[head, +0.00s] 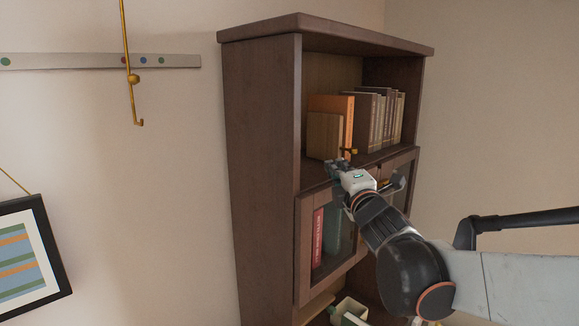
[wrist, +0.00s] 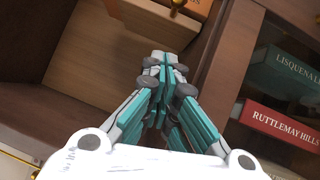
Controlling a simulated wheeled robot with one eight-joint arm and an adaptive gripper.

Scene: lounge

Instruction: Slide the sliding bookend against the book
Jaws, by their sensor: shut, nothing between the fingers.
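A light-brown wooden block, which looks like the sliding bookend (head: 322,135), stands upright on the top shelf of the dark bookcase. An orange book (head: 347,112) stands just to its right; I cannot tell whether they touch. The block's light wood (wrist: 130,24) and a strip of the orange book (wrist: 198,7) show at the top of the wrist view. A small brass knob (wrist: 178,4) sits near them; I cannot tell what it belongs to. My gripper (head: 336,166) is shut and empty at the front of the shelf, below the block. Its closed fingertips (wrist: 167,70) point toward the block.
The bookcase (head: 262,170) has a tall left side wall. More books (head: 382,120) stand right of the orange one. Glass doors below the shelf hold a red book (head: 317,238) and others. Bare shelf (wrist: 45,95) lies left of the block in the wrist view.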

